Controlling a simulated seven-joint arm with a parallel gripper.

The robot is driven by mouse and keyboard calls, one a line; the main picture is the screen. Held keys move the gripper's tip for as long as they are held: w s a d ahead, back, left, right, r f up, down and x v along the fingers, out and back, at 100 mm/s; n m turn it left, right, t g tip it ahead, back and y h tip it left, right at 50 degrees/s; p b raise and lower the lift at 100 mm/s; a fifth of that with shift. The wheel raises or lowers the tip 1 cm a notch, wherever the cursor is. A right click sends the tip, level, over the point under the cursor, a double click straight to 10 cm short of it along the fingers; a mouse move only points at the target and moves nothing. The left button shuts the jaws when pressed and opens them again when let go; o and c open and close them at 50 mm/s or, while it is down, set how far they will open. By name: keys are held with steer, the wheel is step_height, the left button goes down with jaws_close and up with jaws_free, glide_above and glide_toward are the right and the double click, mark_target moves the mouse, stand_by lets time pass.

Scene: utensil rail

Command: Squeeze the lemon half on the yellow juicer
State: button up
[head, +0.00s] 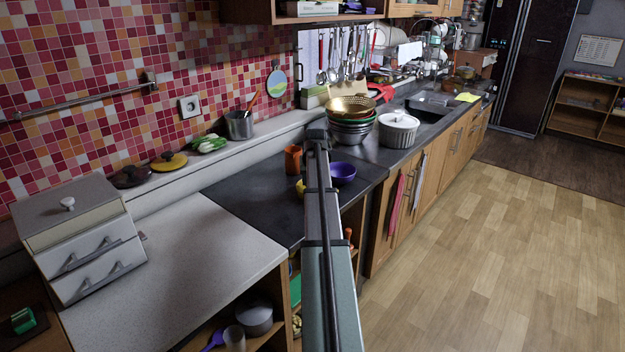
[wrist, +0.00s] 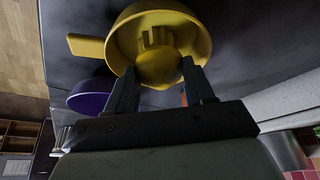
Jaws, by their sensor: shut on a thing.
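The yellow juicer (wrist: 200,35) is a round bowl with a side handle and a ribbed cone in its middle, seen in the wrist view. My gripper (wrist: 158,78) is shut on the lemon half (wrist: 158,66), a rounded yellow piece between its two fingers. The lemon half is right at the cone and covers part of it; I cannot tell whether they touch. In the head view my arm hides the gripper and lemon half, and only a yellow edge of the juicer (head: 300,188) shows on the dark counter.
A purple bowl (head: 343,171) stands close beside the juicer, and an orange cup (head: 292,158) stands behind it. Stacked bowls with a colander (head: 352,115) and a white lidded pot (head: 398,130) stand farther along. The pale counter (head: 190,265) at front left is mostly clear.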

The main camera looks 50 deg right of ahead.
steer(key=n, duration=0.2)
steer(key=n+y, duration=0.1)
steer(key=n, duration=0.1)
steer(key=n+t+y, duration=0.1)
steer(key=n, duration=0.1)
steer(key=shift+s+d, duration=0.1)
steer(key=shift+d, duration=0.2)
steer(key=n+y, duration=0.1)
steer(key=n, duration=0.3)
steer(key=shift+s+f+n+y, duration=0.15)
steer(key=shift+n+y, duration=0.15)
steer(key=shift+y, duration=0.1)
steer(key=shift+a+m+h, duration=0.15)
steer(key=shift+m+h, duration=0.25)
steer(key=shift+m, duration=0.6)
steer(key=m+h, duration=0.1)
steer(key=m, duration=0.3)
steer(key=shift+a+m+h, duration=0.1)
steer(key=shift+m+h, duration=0.2)
steer(key=shift+h, duration=0.1)
steer(key=m, duration=0.2)
steer(key=m+g+h, duration=0.1)
steer(key=m, duration=0.3)
steer(key=shift+w+a+g+h, duration=0.15)
steer(key=shift+w+g+h, duration=0.15)
steer(key=shift+g, duration=0.1)
steer(key=shift+r, duration=0.2)
steer(key=shift+r, duration=3.45)
